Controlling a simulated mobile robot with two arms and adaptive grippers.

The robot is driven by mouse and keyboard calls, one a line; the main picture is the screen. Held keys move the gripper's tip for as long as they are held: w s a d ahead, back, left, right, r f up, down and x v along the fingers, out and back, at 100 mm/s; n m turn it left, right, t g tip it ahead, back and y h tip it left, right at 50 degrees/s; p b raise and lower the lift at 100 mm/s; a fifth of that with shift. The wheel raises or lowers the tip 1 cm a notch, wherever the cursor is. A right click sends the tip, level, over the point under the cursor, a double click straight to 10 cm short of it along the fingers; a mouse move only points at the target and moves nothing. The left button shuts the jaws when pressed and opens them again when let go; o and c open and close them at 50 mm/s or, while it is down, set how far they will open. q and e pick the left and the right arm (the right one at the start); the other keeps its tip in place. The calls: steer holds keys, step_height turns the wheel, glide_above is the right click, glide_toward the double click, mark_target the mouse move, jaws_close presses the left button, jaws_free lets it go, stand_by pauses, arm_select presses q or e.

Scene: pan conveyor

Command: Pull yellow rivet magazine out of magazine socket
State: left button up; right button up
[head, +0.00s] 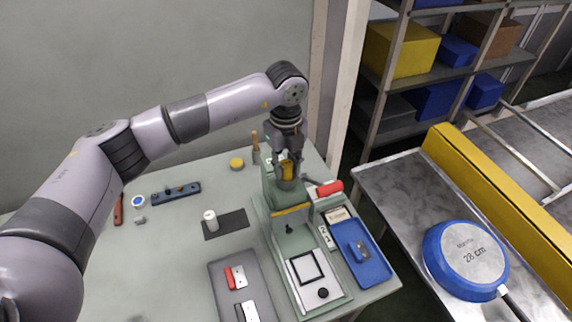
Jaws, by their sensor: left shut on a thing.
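The yellow rivet magazine (287,169) is upright at the top of the green machine's column, at the back of the table. My left gripper (286,156) points down from above and is shut on the magazine. The magazine socket (284,185) is at the column's top, just under the magazine, and is mostly hidden. I cannot tell how deep the magazine sits in it. My right gripper is not in view.
The green machine (281,240) stands on the pale table. A grey tray (217,277) lies left of it, a blue tray (375,272) right. A blue pan (465,261) rests on the metal conveyor.

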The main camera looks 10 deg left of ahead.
arm_select(q)
steer(key=shift+r+p, duration=0.7)
steer(key=shift+r, duration=1.4)
step_height(320, 180, up, 8)
steer(key=p, duration=0.4)
steer(key=shift+f, duration=0.25)
